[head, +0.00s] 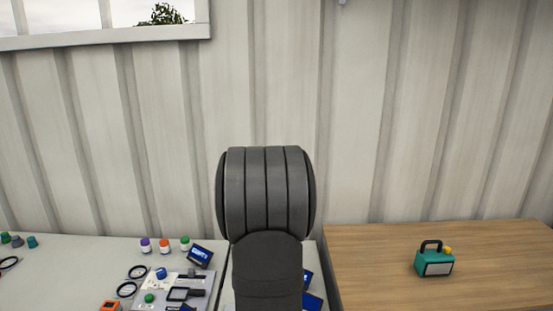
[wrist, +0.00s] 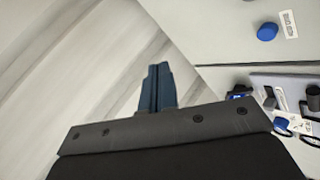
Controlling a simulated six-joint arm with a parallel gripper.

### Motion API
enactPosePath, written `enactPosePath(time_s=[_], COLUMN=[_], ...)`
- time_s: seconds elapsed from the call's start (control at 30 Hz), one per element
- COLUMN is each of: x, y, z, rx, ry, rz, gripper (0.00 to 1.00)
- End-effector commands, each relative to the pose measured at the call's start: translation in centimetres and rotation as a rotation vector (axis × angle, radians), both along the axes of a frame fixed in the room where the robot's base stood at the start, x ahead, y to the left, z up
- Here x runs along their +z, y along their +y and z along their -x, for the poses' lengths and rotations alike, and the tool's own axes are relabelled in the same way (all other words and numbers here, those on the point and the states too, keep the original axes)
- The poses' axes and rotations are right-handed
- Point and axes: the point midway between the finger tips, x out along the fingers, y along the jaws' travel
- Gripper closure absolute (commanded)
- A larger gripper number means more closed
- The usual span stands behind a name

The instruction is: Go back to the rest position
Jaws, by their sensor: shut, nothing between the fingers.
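My gripper (wrist: 158,88) shows in the wrist view as dark blue fingers pressed together, with nothing between them. Behind the fingers is the pale corrugated wall, so they are clear of the objects on the tables. In the head view my dark grey arm stands upright in the middle and the fingers cannot be seen.
A white table (head: 70,260) at left holds small bottles, black rings and a grey tray (head: 150,296) with several parts. A wooden table (head: 370,260) at right bears a teal box with a black handle (head: 434,262). The wall (head: 400,120) stands close behind both.

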Motion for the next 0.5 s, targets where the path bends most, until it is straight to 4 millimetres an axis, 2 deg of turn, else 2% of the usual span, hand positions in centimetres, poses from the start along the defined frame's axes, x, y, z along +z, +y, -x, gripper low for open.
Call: enactPosePath(time_s=[0.5], x=[3.1], y=[-0.2], z=[0.9], rx=[-0.018], ry=[0.084], rz=[0.201], gripper=[1.0])
